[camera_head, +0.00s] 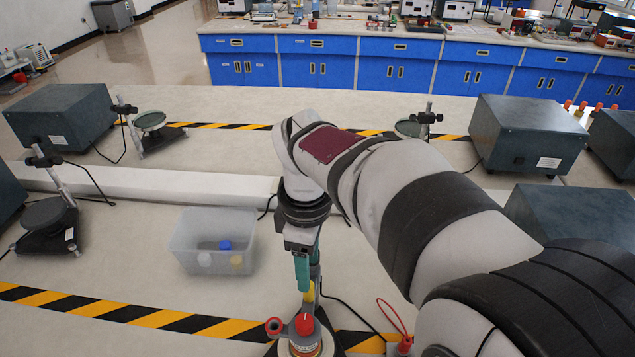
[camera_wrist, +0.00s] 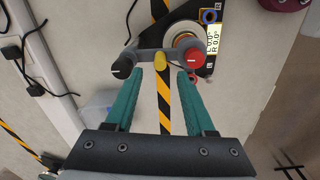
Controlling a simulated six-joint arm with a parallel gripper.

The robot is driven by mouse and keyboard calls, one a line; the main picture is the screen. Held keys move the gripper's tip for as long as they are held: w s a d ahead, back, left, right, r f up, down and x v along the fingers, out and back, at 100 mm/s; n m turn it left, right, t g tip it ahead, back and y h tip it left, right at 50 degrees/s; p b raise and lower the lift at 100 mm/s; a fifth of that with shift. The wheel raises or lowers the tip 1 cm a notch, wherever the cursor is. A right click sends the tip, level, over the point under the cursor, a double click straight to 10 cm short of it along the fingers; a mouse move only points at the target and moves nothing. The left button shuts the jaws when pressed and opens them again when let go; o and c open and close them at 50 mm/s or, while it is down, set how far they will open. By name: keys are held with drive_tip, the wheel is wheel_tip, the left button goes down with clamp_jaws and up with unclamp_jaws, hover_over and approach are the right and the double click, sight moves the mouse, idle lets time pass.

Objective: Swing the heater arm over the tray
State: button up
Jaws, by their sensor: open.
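A grey heater arm (camera_wrist: 175,55) lies across the top of the wrist view, with a black knob at its left end, a yellow peg (camera_wrist: 160,62) midway and a red knob (camera_wrist: 195,57) at its right. A round, ringed part that may be the tray (camera_wrist: 184,38) shows just beyond the bar, partly hidden by it. My gripper (camera_wrist: 160,73) is open, its teal fingertips either side of the yellow peg; contact cannot be told. In the head view my gripper (camera_head: 302,282) points down behind the red knob (camera_head: 305,323), and the instrument's lower part is cut off.
A clear bin (camera_head: 213,241) with small coloured items stands left of my gripper. A red cable (camera_head: 392,318) loops to the right. A white raised rail (camera_head: 150,184) and grey boxes (camera_head: 520,132) stand farther back. Striped tape crosses the bench.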

wheel_tip(320, 180, up, 9)
drive_tip(key=s+d+f+m+y, duration=0.1)
drive_tip(key=s+d+f+m, duration=0.4)
drive_tip(key=s+m, duration=0.5)
drive_tip(key=s+d+f+m, duration=0.6)
drive_tip(key=s+m, duration=0.4)
drive_tip(key=m, duration=0.2)
drive_tip(key=shift+d+f+y, duration=0.15)
drive_tip(key=shift+d+y, duration=0.1)
drive_tip(key=shift+y, duration=0.15)
idle(0.3)
